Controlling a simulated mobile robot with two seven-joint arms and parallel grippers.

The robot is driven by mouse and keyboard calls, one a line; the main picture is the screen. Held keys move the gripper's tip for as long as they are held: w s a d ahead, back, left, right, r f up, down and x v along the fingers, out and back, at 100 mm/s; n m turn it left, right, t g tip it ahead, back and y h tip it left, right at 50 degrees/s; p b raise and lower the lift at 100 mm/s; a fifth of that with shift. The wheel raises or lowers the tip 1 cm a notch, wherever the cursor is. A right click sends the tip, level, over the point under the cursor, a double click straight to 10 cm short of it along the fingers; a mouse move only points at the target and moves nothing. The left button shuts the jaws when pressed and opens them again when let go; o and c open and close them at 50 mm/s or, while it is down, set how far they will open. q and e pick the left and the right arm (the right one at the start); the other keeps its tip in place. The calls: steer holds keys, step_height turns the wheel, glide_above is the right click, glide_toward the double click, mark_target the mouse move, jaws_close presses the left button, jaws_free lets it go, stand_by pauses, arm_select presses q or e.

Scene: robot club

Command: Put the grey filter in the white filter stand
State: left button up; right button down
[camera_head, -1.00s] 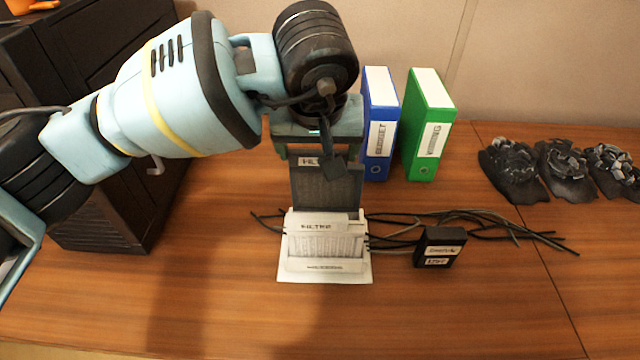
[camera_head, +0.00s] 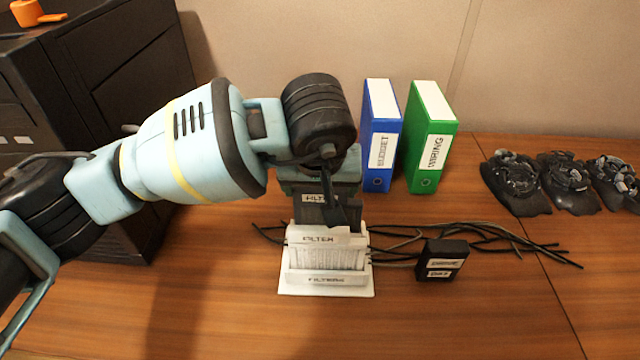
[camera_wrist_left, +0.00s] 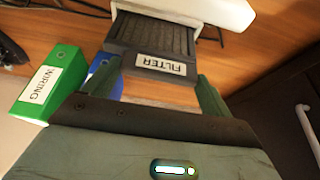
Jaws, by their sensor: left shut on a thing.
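The grey filter (camera_head: 315,212) is a dark flat panel with a white label at its top edge. It stands upright, its lower part hidden behind the front of the white filter stand (camera_head: 325,286). My left gripper (camera_head: 318,190) is above the stand, shut on the filter's top edge. In the left wrist view, the filter (camera_wrist_left: 150,40) sits between the fingers of my left gripper (camera_wrist_left: 160,80), and its far end meets the white stand (camera_wrist_left: 205,10). How deep it sits in the stand is hidden. My right gripper is not in view.
A blue binder (camera_head: 381,140) and a green binder (camera_head: 428,145) stand right behind the stand. A small black box (camera_head: 442,259) and dark cables (camera_head: 490,232) lie to the right. A black cabinet (camera_head: 120,80) is at the left.

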arm_select(q)
steer(key=o, duration=1.1)
steer(key=shift+f, duration=0.15)
steer(key=shift+s+r, duration=0.15)
steer(key=shift+r, duration=0.45)
steer(key=v, duration=1.1)
steer(key=shift+p, duration=0.3)
